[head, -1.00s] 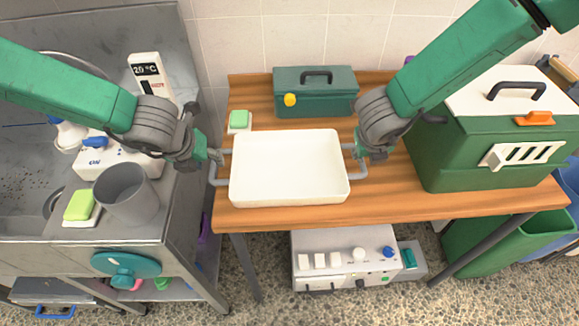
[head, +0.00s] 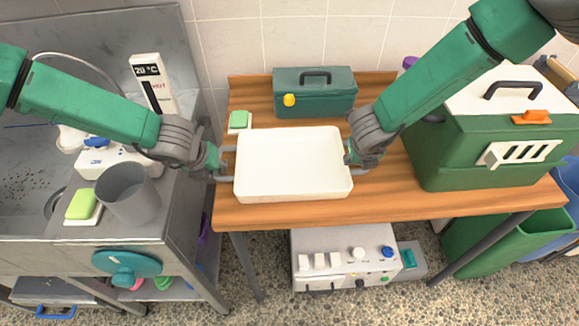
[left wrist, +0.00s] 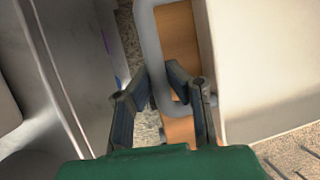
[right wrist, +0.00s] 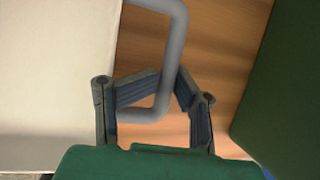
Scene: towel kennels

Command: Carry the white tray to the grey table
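The white tray (head: 293,165) is a shallow rectangular tray with a grey loop handle at each short end. It is level at the wooden table; I cannot tell whether it touches the wood. My left gripper (head: 224,163) is at the left handle, and in the left wrist view its fingers (left wrist: 157,72) close on the bar from both sides. My right gripper (head: 352,157) is at the right handle, and its fingers (right wrist: 170,77) pinch that bar in the right wrist view. A grey metal sink counter (head: 150,215) stands at the left; I cannot tell whether it is the grey table.
The wooden table (head: 300,215) also bears a green toolbox (head: 320,95) behind the tray, a green and white pet carrier (head: 490,140) at right, and a green sponge (head: 239,119). A grey cup (head: 128,195) stands on the counter. A control box (head: 345,262) sits below the table.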

